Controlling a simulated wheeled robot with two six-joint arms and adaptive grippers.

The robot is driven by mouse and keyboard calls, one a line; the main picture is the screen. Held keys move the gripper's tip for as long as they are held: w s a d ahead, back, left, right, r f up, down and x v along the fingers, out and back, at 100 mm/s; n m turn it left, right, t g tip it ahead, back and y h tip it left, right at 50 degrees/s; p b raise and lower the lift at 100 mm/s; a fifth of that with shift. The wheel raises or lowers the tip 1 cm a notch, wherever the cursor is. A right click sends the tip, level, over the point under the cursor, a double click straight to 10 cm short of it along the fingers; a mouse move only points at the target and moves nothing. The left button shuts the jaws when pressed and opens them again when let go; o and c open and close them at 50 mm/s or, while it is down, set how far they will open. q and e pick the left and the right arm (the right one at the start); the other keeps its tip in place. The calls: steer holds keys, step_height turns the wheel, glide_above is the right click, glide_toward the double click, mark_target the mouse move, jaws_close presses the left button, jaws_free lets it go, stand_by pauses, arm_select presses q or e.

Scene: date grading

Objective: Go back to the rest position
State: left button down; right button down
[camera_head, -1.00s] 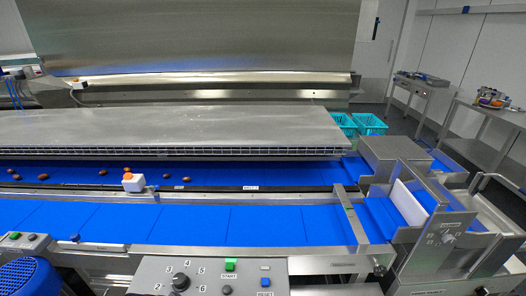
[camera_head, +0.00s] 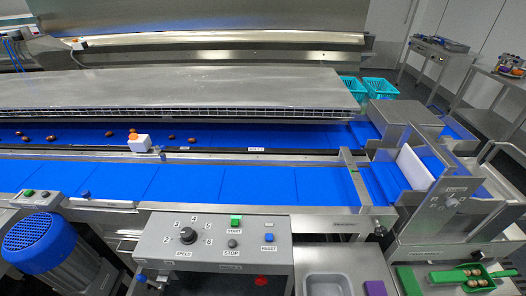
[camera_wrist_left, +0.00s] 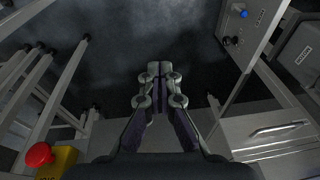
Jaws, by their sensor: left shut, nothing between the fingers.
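My left gripper (camera_wrist_left: 158,68) shows in the left wrist view with its two fingers together and nothing between them. It hangs over the dark floor, clear of the equipment around it. Neither of my grippers shows in the head view. My right gripper is in no view.
The head view shows a blue conveyor belt (camera_head: 255,185) with several dates (camera_head: 108,132) on the far lane. In front stand a control panel (camera_head: 215,252) and a blue motor (camera_head: 48,248). A red button (camera_wrist_left: 39,154) and a grey cabinet (camera_wrist_left: 270,135) flank the gripper. Dark floor (camera_wrist_left: 110,50) is free.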

arm_select(q)
steer(key=s+a+f+g+b, duration=0.1)
steer(key=s+f, duration=1.6)
steer(key=s, duration=0.1)
steer(key=shift+s+f, duration=0.15)
steer(key=shift+s, duration=0.05)
